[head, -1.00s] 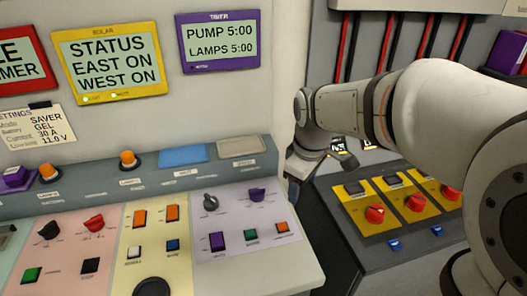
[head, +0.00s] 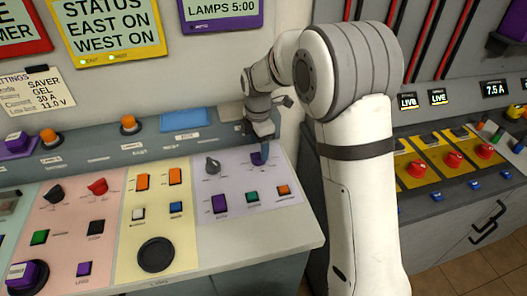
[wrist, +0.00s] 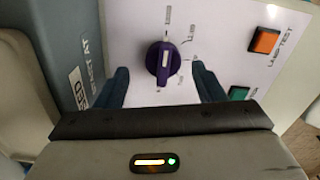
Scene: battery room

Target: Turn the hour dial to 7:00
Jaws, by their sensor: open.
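A purple dial (head: 258,158) with a pointer ridge sits on the lilac panel, partly hidden by my gripper. In the wrist view the purple dial (wrist: 164,58) has a pale line along its ridge and small time marks around it, mostly too small to read. My gripper (head: 260,146) is over this dial. In the wrist view my gripper (wrist: 160,72) is open, with one dark finger on each side of the dial and gaps between. The purple-framed timer display (head: 222,12) reads LAMPS 5:00; its upper line is cut off.
Below are purple (head: 220,204), teal (head: 252,197) and orange (head: 283,190) buttons; the orange button also shows in the wrist view (wrist: 265,40). A blue plate (head: 183,120) lies on the ledge behind. A yellow-panelled console stands right.

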